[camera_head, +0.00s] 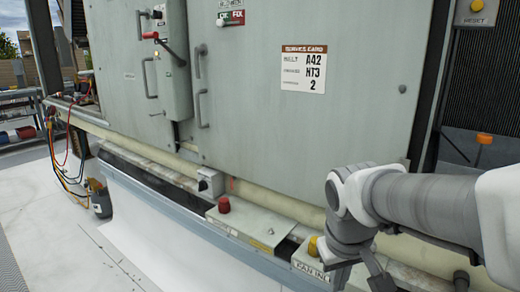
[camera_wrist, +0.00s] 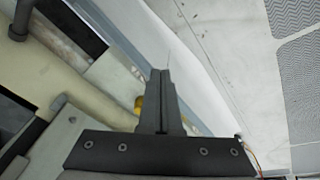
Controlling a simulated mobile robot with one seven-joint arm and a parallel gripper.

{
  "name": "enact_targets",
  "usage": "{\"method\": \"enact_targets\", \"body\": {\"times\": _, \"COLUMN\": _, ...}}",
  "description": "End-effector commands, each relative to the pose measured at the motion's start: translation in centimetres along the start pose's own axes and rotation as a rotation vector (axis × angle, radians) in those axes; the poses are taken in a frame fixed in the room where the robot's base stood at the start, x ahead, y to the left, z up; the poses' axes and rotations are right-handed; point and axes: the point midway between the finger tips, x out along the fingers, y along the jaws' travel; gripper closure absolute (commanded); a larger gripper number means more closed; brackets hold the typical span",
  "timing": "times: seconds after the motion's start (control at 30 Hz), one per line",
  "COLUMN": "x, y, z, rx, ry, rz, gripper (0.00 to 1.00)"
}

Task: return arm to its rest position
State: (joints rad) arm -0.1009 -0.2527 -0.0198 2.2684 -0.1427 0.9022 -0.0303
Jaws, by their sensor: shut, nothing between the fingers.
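My arm enters the head view from the right, in front of the grey cooler cabinet (camera_head: 255,130). It bends down at a joint near the lower right, and its end runs to the bottom edge, where the fingertips cannot be made out. In the wrist view my gripper (camera_wrist: 160,75) points away from the camera, with its two dark fingers together and nothing between them. Beyond the fingers lie a white surface (camera_wrist: 215,75) and the edge of the unit. A small yellow part (camera_wrist: 139,105) is partly hidden behind the fingers.
A red knob (camera_head: 224,205) and a yellow knob (camera_head: 313,245) stand on the ledge boxes under the cabinet, the yellow one close beside my arm. A pale pipe (camera_head: 265,192) runs along the cabinet's base. Gauge hoses (camera_head: 62,165) hang at left. The white roof (camera_head: 60,245) is open at lower left.

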Motion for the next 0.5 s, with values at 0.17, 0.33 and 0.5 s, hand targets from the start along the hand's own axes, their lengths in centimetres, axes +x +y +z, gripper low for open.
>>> {"method": "enact_targets", "body": {"times": 0.17, "x": -3.0, "y": -0.1, "z": 3.1, "rx": 0.085, "ry": 0.105, "rz": -0.023, "gripper": 1.00}}
{"method": "enact_targets", "body": {"times": 0.33, "x": -4.8, "y": -0.5, "z": 5.6, "rx": 0.151, "ry": 0.189, "rz": -0.044, "gripper": 1.00}}
{"method": "enact_targets", "body": {"times": 0.5, "x": -5.7, "y": -0.9, "z": 7.7, "rx": 0.204, "ry": 0.260, "rz": -0.059, "gripper": 1.00}}
